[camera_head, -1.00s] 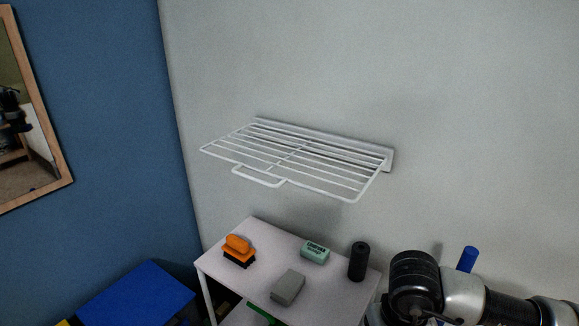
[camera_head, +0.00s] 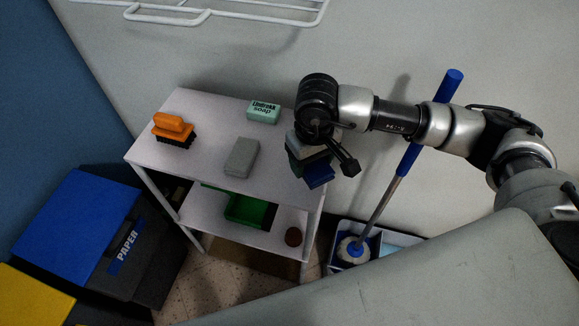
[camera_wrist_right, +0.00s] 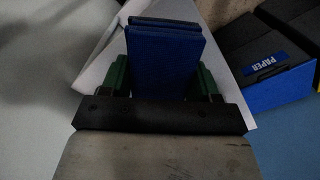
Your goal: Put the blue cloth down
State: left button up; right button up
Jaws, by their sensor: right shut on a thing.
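The blue cloth (camera_head: 319,176) is a folded dark blue block at the right edge of the white shelf unit's top. It also shows in the right wrist view (camera_wrist_right: 165,62), between the two green fingers. My right gripper (camera_head: 309,162) is shut on it and points down. In the head view I cannot tell whether the cloth touches the top or hangs above or beside it. My left gripper is not in view.
On the white unit's top (camera_head: 205,141) are an orange brush (camera_head: 172,130), a green soap box (camera_head: 263,111) and a grey block (camera_head: 241,157). A green bin (camera_head: 247,211) sits on the lower shelf. A blue-handled mop (camera_head: 408,160) stands right; a blue-lidded paper bin (camera_head: 80,225) stands left.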

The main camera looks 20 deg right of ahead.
aim_at(290, 178)
jog(key=w+a+f, duration=0.3)
jog(key=shift+w+a+p, duration=0.1)
jog(key=shift+a+p, duration=0.15)
jog(key=shift+p, duration=0.05)
jog(key=shift+f, duration=0.2)
notch_tip(290, 178, down, 3)
jog(key=shift+f+p, duration=0.15)
jog(key=shift+p, duration=0.35)
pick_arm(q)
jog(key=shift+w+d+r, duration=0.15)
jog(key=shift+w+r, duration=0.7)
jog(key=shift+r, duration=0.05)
pick_arm(e)
jog(key=shift+f, duration=0.1)
jog(key=shift+f+b, duration=0.25)
jog(key=shift+b, duration=0.15)
jog(key=o, duration=0.9)
jog(key=shift+r, duration=0.1)
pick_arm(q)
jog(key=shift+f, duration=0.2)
